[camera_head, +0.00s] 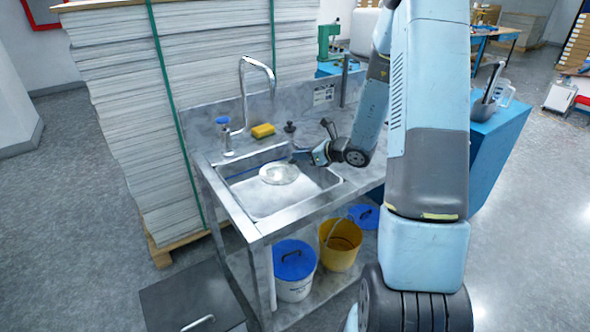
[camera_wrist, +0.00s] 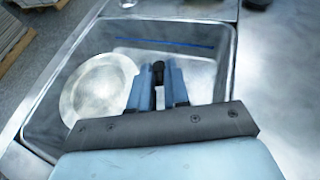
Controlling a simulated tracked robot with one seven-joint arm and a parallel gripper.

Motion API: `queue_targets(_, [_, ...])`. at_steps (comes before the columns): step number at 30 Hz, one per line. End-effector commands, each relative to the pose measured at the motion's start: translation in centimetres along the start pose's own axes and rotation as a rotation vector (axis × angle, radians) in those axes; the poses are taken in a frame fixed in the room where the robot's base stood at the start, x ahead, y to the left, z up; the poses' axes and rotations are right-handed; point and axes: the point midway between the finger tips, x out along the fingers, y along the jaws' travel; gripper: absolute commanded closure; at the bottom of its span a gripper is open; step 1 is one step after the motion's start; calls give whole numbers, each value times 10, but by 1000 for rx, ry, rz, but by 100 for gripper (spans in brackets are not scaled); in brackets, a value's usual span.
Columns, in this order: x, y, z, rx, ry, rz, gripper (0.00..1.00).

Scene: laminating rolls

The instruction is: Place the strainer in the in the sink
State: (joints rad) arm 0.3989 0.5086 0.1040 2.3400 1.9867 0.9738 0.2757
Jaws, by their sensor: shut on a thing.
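The strainer (camera_head: 279,173) shows as a pale, round, shallow metal dish within the steel sink (camera_head: 323,193), near its back. In the wrist view the strainer (camera_wrist: 98,88) lies just left of my fingers, over the sink's left part. My gripper (camera_head: 303,155) reaches in from the right over the sink's back right. In the wrist view my gripper (camera_wrist: 165,82) is shut on a slim, black-tipped part beside the dish, seemingly the strainer's handle. The join is hidden by my fingers. I cannot tell whether the dish touches the sink floor.
A tap (camera_head: 245,95) and a yellow sponge (camera_head: 263,130) are behind the sink. The steel counter to the right is mostly clear. A white bucket with a blue lid (camera_head: 294,262) and a yellow bucket (camera_head: 340,245) stand below. Stacked sheets (camera_head: 118,110) rise at the left.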

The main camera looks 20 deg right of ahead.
Motion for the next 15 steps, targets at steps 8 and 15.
queue_targets(8, [38, -3, -19, 0, -1, 1, 100])
queue_targets(15, [48, -4, -24, 0, -1, 0, 100])
